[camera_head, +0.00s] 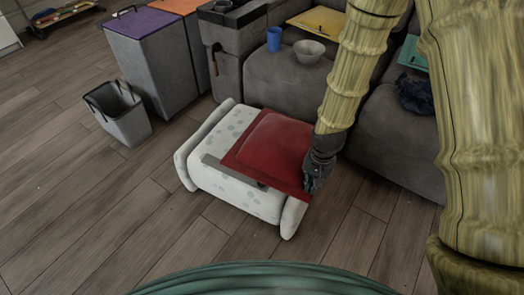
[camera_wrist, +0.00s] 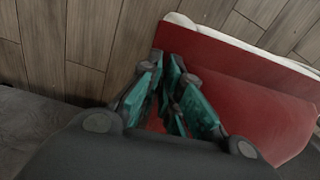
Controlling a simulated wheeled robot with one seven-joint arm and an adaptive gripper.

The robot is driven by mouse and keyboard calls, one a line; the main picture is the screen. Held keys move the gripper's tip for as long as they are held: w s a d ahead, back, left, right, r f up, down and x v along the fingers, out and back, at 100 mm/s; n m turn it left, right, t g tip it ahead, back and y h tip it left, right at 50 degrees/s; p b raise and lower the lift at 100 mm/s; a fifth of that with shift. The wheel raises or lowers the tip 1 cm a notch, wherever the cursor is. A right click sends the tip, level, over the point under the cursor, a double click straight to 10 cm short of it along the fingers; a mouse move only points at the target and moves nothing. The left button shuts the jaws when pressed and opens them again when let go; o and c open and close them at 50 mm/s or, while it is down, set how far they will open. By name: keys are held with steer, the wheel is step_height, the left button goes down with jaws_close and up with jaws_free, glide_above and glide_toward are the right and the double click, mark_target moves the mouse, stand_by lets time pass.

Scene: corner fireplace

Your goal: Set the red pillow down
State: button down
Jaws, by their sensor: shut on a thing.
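The red pillow (camera_head: 269,146) lies flat over the top of a white speckled ottoman-like seat (camera_head: 218,131) in the head view. My gripper (camera_head: 316,173) is at the pillow's right edge. In the wrist view my gripper's teal fingers (camera_wrist: 172,98) are close together at the edge of the red pillow (camera_wrist: 245,82), and they are shut on it. The exact pinch point is partly hidden by the fingers. A strip of the white seat (camera_wrist: 215,30) shows beyond the pillow in the wrist view.
A grey sofa (camera_head: 283,85) stands behind, with a blue cup (camera_head: 274,39) and a grey bowl (camera_head: 309,51) on it. A grey bucket (camera_head: 120,113) and a purple-topped bin (camera_head: 150,60) stand at the left. The wooden floor (camera_head: 95,215) at front left is clear.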

mark_target(281, 150)
steer(key=w+a+b, duration=0.1)
steer(key=w+a, duration=0.2)
steer(key=w, duration=0.1)
steer(key=w+a+f+b, duration=0.1)
steer(key=w+a+b, duration=0.1)
steer(key=w+a, duration=0.1)
steer(key=w+a+b, duration=0.1)
steer(key=w+a, duration=0.2)
steer(key=w, duration=0.2)
steer(key=shift+w+f, duration=0.25)
steer(key=shift+w, duration=0.2)
steer(key=shift+f+b, duration=1.2)
steer(key=shift+f, duration=0.55)
steer(key=c, duration=1.6)
jaws_free()
step_height(281, 150, up, 12)
steer(key=p, duration=0.5)
steer(key=shift+d, duration=0.15)
